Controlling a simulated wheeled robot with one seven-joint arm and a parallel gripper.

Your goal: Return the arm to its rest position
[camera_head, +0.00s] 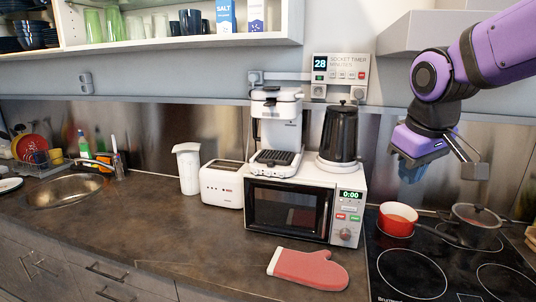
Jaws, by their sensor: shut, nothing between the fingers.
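My arm, purple and black, reaches in from the upper right of the head view. My gripper (466,158) hangs at its end, above the stove and in front of the metal backsplash. Its fingers are shut with nothing between them. The gripper is clear of the pots below and touches nothing that I can see.
Below my gripper, a red pot (397,221) and a lidded pan (474,222) stand on the black stove (410,272). A microwave (290,207) bears a coffee machine (277,128) and a black kettle (340,133). A range hood (410,32) is behind my arm.

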